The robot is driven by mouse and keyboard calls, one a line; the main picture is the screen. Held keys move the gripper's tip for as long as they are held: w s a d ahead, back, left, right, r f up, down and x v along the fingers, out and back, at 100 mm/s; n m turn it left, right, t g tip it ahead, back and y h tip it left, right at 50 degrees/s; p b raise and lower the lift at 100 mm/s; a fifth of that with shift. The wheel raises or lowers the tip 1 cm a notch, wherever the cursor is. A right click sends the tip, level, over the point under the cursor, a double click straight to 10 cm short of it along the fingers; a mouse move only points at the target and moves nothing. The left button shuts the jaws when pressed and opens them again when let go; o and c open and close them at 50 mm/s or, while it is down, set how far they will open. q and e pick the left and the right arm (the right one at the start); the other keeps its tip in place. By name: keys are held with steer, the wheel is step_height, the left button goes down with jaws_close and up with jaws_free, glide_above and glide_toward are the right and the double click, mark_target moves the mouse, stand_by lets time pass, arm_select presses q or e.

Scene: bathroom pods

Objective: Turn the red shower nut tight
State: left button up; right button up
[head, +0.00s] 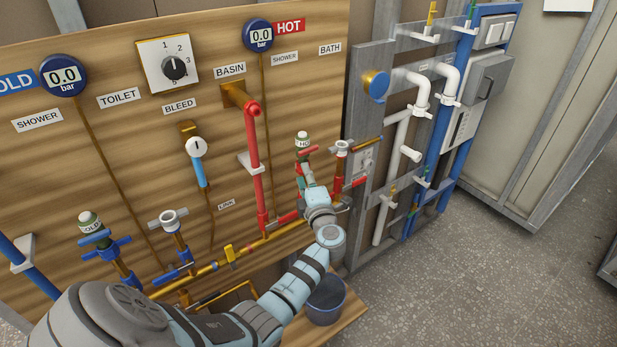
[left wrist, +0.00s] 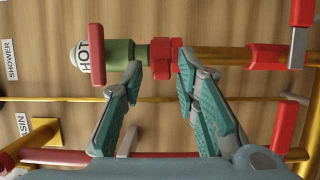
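The red shower nut (left wrist: 162,58) shows in the left wrist view on a horizontal pipe line. It sits between a green fitting (left wrist: 120,54) with a HOT cap and a brass pipe. My left gripper (left wrist: 159,63) is open. One fingertip is at the green fitting and the other by the right side of the nut. The right fingertip looks close to the nut; I cannot tell whether it touches. In the head view my left gripper (head: 308,178) is at the HOT valve (head: 303,141) and hides most of the nut. My right gripper is not in view.
A thick red pipe (head: 252,160) rises left of the gripper. Another white-topped valve (head: 342,148) stands close on its right. A dark bucket (head: 326,300) is below my left arm. A grey frame with white and blue pipes (head: 432,165) stands to the right.

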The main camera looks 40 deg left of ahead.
mark_target(300, 168)
arm_select(q)
steer(key=shift+w, duration=0.15)
jaws_close()
steer(key=m+t+h+p, duration=0.1)
steer(key=m+t+h, duration=0.1)
steer(key=s+a+m+t+h+p, duration=0.1)
steer(key=m+h, duration=0.1)
steer(key=h, duration=0.1)
steer(key=a+m+t+h+p, duration=0.1)
steer(key=m+t+h, duration=0.1)
steer(key=shift+s+a+f+t+p, duration=0.1)
steer(key=shift+s+a+t+p, duration=0.15)
steer(key=shift+s+t+p, duration=0.1)
steer(key=m+h+b, duration=0.1)
steer(key=h+b, duration=0.1)
steer(key=a+m+t+h+b, duration=0.1)
steer(key=h+b, duration=0.1)
steer(key=b, duration=0.1)
steer(key=shift+s+a+f+m+h+b, duration=0.1)
steer(key=shift+s+m+h+b, duration=0.05)
steer(key=shift+m+h+b, duration=0.45)
steer(key=shift+h+b, duration=0.1)
steer(key=shift+b, duration=0.1)
steer(key=shift+o, duration=1.5)
jaws_free()
